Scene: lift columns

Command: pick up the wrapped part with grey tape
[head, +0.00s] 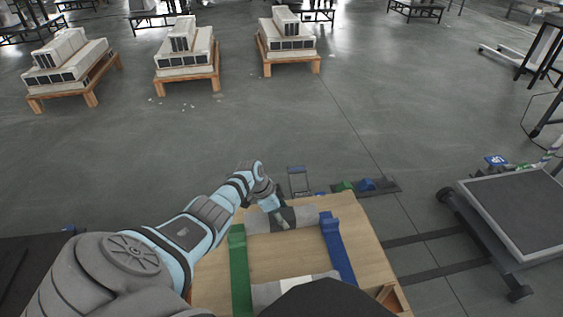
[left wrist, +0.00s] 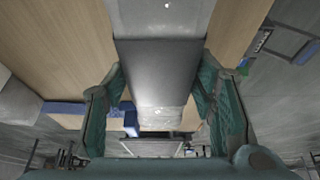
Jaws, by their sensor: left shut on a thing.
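The wrapped part with grey tape (head: 307,216) is a pale grey wrapped length with a dark grey band around its middle. It lies crosswise between a green bar (head: 240,270) and a blue bar (head: 338,252); I cannot tell whether it still touches them. My left gripper (head: 280,216) is shut on its taped middle. In the left wrist view the green fingers (left wrist: 161,78) stand on both sides of the dark band (left wrist: 156,72). A second wrapped part (head: 272,291), with a whitish band, lies nearer, partly hidden. My right gripper is not in view.
The bars stand on a wooden tabletop (head: 364,228). A grey-topped cart (head: 520,210) stands at right. Small blue and green items (head: 366,185) lie beyond the table's far edge. Several wooden pallets with pale blocks (head: 187,68) stand far off; the floor between is mostly clear.

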